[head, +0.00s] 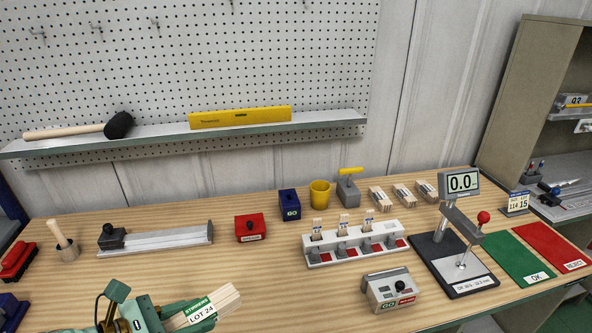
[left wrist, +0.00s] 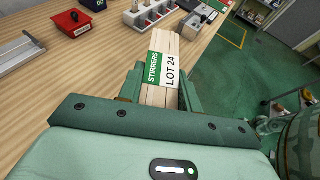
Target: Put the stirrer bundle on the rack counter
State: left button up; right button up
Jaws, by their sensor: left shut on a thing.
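The stirrer bundle (head: 224,300) is a block of pale wooden sticks with a green and white label reading "STIRRERS LOT 24". My left gripper (head: 182,321) is shut on it near the front edge of the bench in the head view. In the left wrist view the bundle (left wrist: 164,42) lies between the two green fingers, its sticks pointing away from the palm. A pale slotted rack (head: 356,245) with upright stick bundles and red pads stands at the middle right of the bench. My right gripper is not in view.
A grey box with a black knob (head: 390,290) stands in front of the slotted rack. A press with a 0.0 display (head: 463,183), green mat (head: 519,259) and red mat (head: 553,246) are to the right. A shelf unit (head: 527,85) stands far right. Bare wood lies left of the rack.

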pick_arm(q)
jog(key=shift+m+g+h, duration=0.5)
jog(key=shift+m, duration=0.1)
jog(key=w+r, duration=0.1)
jog(key=w+a+r+b, duration=0.1)
jog(key=r, duration=0.1)
jog(key=w+a+r, duration=0.1)
jog(key=shift+r, duration=0.25)
jog(key=shift+a+f, duration=0.1)
jog(key=shift+a, duration=0.05)
